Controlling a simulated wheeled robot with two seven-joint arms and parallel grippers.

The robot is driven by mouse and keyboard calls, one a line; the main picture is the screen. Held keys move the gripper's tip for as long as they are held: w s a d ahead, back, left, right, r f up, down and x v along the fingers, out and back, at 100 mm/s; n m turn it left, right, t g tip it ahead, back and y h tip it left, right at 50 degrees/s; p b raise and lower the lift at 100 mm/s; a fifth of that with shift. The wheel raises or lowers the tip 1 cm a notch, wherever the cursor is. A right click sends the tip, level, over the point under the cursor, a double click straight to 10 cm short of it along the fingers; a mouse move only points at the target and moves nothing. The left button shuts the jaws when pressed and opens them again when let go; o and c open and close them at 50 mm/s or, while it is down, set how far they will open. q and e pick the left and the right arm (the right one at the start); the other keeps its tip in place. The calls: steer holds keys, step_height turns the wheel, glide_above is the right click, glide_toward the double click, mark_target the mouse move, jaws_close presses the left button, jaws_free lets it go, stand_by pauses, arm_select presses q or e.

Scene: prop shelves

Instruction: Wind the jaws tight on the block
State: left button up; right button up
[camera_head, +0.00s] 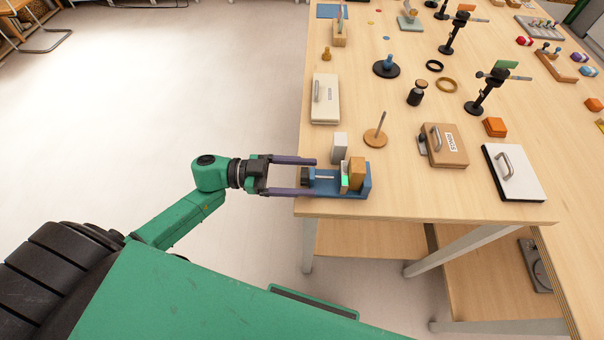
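A small blue vise (350,194) sits at the near left corner of the table. It has a dark knob (305,177) on its left end and a pale screw rod (324,177). A tan wooden block (357,171) stands at its right end, beside a narrow white and green piece (345,181); I cannot tell whether they touch. My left gripper (312,178) reaches in from the left, level with the vise. Its two long purple fingers are spread wide, one on the far side and one on the near side of the knob. My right gripper is out of view.
A grey upright block (339,148) stands just behind the vise. A wooden disc with a peg (376,137), a cream handled box (325,99) and a brown handled box (443,146) stand nearby. The table front right of the vise is clear. Open floor lies left.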

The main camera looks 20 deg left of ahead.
arm_select(q)
steer(key=shift+a, duration=0.1)
steer(key=b+v, duration=0.3)
steer(key=v, duration=1.1)
steer(key=shift+a, duration=0.15)
steer(key=shift+s, duration=0.1)
